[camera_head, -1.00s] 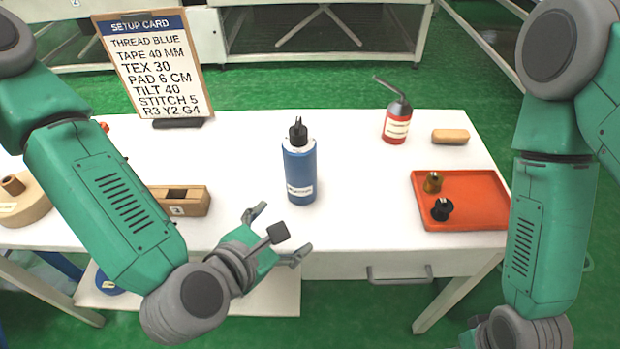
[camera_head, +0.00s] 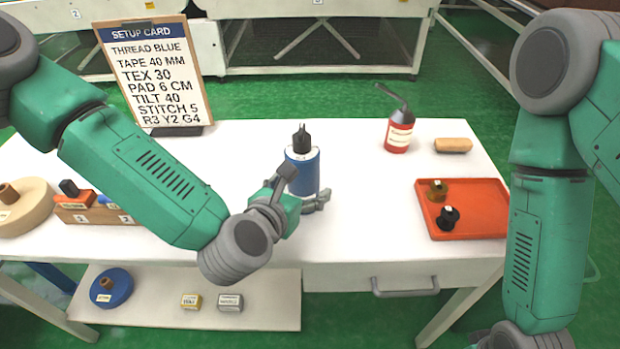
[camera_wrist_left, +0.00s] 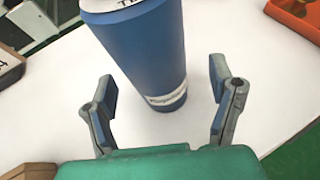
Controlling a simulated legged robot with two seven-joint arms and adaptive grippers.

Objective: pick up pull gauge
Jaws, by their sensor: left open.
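The blue cylinder (camera_head: 304,168) with a black top and a white label appears to be the pull gauge. It stands upright on the white table near the middle front. My left gripper (camera_head: 303,190) is open at the cylinder's near side and partly hides its lower part. In the left wrist view, the cylinder (camera_wrist_left: 150,50) stands just beyond the two spread fingers (camera_wrist_left: 162,88), with white table showing on both sides. My right gripper is out of the picture; only that arm shows at the right.
A setup card (camera_head: 155,75) stands at the back left.

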